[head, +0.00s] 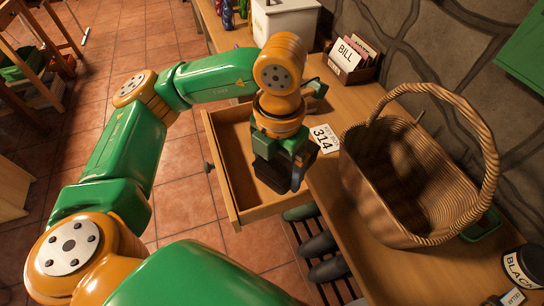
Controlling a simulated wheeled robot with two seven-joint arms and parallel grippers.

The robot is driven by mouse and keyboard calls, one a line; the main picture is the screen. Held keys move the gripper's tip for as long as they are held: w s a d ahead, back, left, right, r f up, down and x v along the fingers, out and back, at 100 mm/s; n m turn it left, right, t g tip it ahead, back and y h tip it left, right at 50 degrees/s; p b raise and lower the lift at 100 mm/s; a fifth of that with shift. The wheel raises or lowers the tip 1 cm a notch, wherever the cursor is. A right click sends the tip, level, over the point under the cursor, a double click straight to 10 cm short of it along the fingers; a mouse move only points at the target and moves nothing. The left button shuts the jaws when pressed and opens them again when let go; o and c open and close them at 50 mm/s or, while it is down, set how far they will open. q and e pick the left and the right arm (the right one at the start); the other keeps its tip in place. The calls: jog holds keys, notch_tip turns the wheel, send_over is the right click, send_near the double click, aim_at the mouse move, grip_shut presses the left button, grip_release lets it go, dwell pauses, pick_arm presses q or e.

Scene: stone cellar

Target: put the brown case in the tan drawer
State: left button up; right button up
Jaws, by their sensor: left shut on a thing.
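The tan drawer (222,160) is pulled out from the wooden table, with a dark knob on its front. The part of its inside that shows is bare. My left gripper (283,182) points down over the drawer's right part, near the table edge. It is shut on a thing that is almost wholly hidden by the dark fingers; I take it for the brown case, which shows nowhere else. I cannot tell whether it touches the drawer floor. My right gripper is not in view.
A large wicker basket (365,185) with a tall handle stands on the table (335,200) right of the drawer. A card marked 314 (326,139) lies by the drawer. Behind are a letter box (362,73) and a white container (285,22). Dark shoes (318,246) sit on a rack below.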

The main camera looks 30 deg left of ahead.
pick_arm(q)
jog(key=n, duration=0.3)
jog(key=f+n+b, duration=0.1)
jog(key=n, duration=0.3)
jog(key=shift+s+d+f, duration=0.1)
jog(key=shift+d+f, duration=0.1)
jog(key=n, duration=0.3)
jog(key=shift+f+n+b, duration=0.2)
jog(key=shift+n+b, duration=0.2)
jog(key=n, duration=0.5)
jog(key=shift+d+f+n+b, duration=0.15)
jog(key=shift+f+n+b, duration=0.1)
jog(key=shift+n+b, duration=0.05)
jog(key=w+a+f, duration=0.4)
jog(key=a, duration=0.1)
jog(key=w+a+f, duration=0.4)
jog(key=w+f, duration=0.1)
jog(key=shift+w+a+f+b, duration=0.1)
jog(key=shift+w+a+b, duration=0.1)
jog(key=shift+a+b, duration=0.15)
jog(key=f, duration=0.3)
jog(key=shift+w+a+f+p, duration=0.15)
jog(key=shift+a+f+p, duration=0.1)
jog(key=shift+f+p, duration=0.1)
